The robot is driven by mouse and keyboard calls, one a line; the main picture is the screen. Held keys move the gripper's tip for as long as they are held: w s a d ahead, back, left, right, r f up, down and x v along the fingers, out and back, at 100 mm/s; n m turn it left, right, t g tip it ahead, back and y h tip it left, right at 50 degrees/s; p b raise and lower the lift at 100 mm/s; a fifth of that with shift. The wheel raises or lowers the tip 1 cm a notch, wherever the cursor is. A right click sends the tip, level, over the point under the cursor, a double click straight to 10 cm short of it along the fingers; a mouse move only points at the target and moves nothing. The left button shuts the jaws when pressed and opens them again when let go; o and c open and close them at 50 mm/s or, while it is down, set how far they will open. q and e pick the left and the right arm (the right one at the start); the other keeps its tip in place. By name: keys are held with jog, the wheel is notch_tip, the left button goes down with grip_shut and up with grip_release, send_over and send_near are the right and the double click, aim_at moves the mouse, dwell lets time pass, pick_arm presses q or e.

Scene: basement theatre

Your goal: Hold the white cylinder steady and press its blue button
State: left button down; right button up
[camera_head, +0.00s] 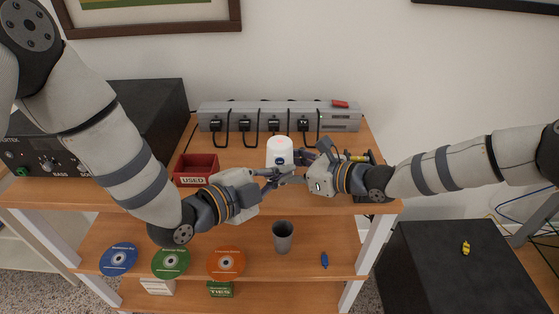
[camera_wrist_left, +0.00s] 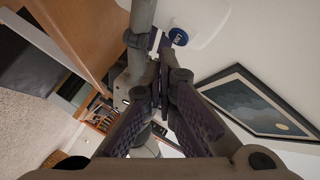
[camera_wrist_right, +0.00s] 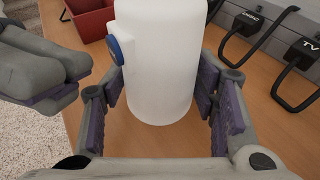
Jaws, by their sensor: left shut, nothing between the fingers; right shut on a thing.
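The white cylinder (camera_head: 279,153) stands upright on the wooden shelf top; it fills the middle of the right wrist view (camera_wrist_right: 165,60). Its blue button (camera_wrist_right: 115,49) sits on its side and shows with lettering in the left wrist view (camera_wrist_left: 178,37). My right gripper (camera_wrist_right: 160,88) is shut on the cylinder, one finger on each side. My left gripper (camera_wrist_left: 161,48) is shut and empty. Its fingertips are near the button, and the right wrist view shows a small gap between them. The head view shows my left gripper (camera_head: 277,176) in front of the cylinder.
A red bin marked USED (camera_head: 193,181) stands left of the cylinder. A grey power strip (camera_head: 225,113) with black plugs and cables runs behind it. A black amplifier (camera_head: 150,110) is at the left. Discs and a grey cup (camera_head: 283,240) are on the lower shelf.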

jog(key=shift+f, duration=0.15)
dwell(0.4)
pick_arm(q)
jog(key=shift+w, duration=0.5)
jog(key=shift+w, duration=0.2)
dwell(0.4)
jog(key=shift+s, duration=0.7)
jog(key=shift+s, duration=0.1)
jog(key=s, duration=0.5)
jog(key=shift+s, duration=0.4)
